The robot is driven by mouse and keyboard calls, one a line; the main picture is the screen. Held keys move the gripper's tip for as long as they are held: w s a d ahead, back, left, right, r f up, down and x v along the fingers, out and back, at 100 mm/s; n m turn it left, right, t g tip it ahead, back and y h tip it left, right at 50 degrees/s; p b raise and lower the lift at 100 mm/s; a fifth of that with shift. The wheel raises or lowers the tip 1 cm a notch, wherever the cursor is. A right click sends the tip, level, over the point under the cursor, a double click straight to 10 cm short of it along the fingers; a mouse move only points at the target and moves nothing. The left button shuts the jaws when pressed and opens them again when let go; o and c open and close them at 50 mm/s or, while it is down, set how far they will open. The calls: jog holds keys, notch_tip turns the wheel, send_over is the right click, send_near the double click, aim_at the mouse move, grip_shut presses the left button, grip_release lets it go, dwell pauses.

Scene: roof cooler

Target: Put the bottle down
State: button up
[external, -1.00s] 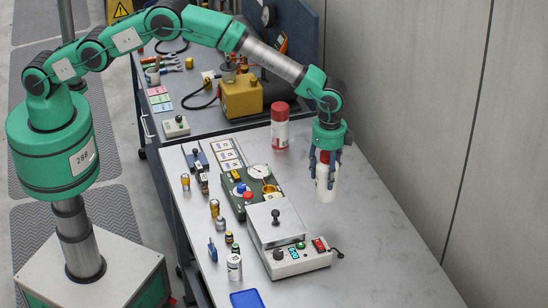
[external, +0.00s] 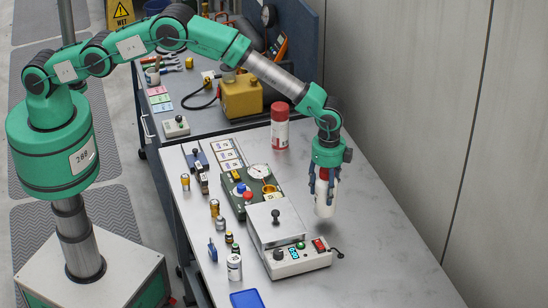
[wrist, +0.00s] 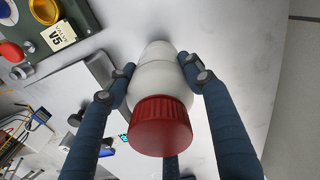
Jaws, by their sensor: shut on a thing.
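My gripper (external: 325,180) is shut on a white bottle (external: 325,205) with a red cap. The bottle hangs upright below the fingers over the right part of the grey table (external: 385,235). In the wrist view the bottle (wrist: 152,85) sits between the blue fingers, its red cap (wrist: 160,128) towards the camera. The bottle's base is far from the camera, and I cannot tell whether it touches the table.
A hot-plate device (external: 295,258) with a black knob stands just left of the bottle. A green valve box (external: 245,190) is behind it. A taller red-and-white bottle (external: 280,128) stands at the back. The table to the right and front is clear.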

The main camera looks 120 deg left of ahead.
aim_at(327, 170)
dwell(0.3)
jog(key=shift+f, duration=1.9)
jog(key=shift+f, duration=0.15)
jog(key=o, duration=1.2)
jog(key=shift+c, duration=0.2)
jog(key=shift+r, duration=0.2)
jog(key=shift+r+b, duration=0.35)
jog(key=shift+r, duration=5.6)
